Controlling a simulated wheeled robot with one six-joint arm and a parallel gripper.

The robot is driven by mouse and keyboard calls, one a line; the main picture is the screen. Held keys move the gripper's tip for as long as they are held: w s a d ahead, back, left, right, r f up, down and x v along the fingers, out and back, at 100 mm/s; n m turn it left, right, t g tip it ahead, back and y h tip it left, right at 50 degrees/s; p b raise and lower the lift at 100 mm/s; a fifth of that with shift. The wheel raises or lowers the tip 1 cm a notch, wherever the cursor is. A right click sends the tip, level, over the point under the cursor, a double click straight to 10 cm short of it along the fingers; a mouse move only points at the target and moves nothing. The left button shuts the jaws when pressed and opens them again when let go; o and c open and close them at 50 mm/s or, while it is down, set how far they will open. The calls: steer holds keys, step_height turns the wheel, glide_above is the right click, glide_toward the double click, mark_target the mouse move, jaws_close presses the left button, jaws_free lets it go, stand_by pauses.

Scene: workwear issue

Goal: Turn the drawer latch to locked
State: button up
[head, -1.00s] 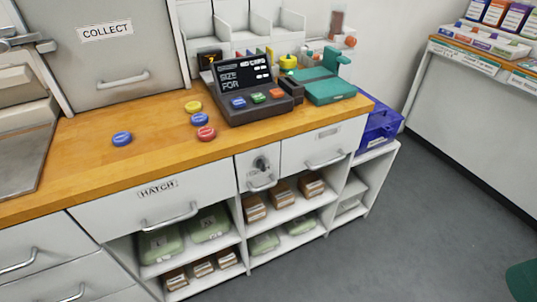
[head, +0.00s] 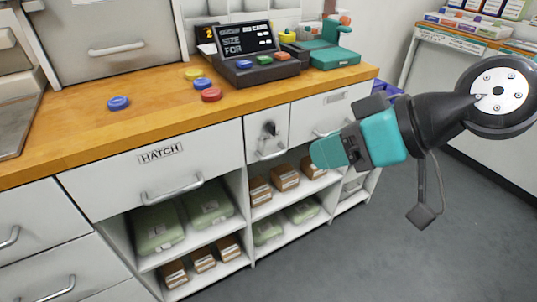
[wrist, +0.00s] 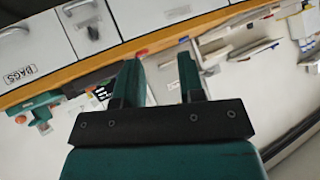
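The drawer latch (head: 269,129) is a small dark knob on the front of a narrow white drawer (head: 257,139), above its bar handle. The angle of its lever is too small to read. The latch also shows in the wrist view (wrist: 93,33), at the upper left. My gripper (head: 325,153) is teal and points left, right of the latch and apart from it, in front of the right-hand drawer. In the wrist view its two fingers (wrist: 160,80) stand apart with nothing between them.
The wide HATCH drawer (head: 150,175) is left of the latch drawer. Above is the wooden counter (head: 150,125) with coloured discs and a dark console (head: 250,55). Open shelves below hold boxes and green packs. Grey floor (head: 310,270) in front is clear.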

steer(key=w+a+f+t+y+b, duration=0.2)
steer(key=w+f+t+b, duration=0.25)
steer(key=f+b, duration=0.35)
steer(key=m+t+h+b, duration=0.2)
steer(key=m+t+b, duration=0.1)
steer(key=t+b, duration=0.35)
glide_toward(275, 128)
steer(key=p+x, duration=0.9)
steer(key=p, duration=0.4)
steer(key=shift+w+a+r, duration=0.15)
steer(key=shift+a, duration=0.05)
steer(key=shift+w+a, duration=0.1)
steer(key=shift+w, duration=0.2)
jaws_close()
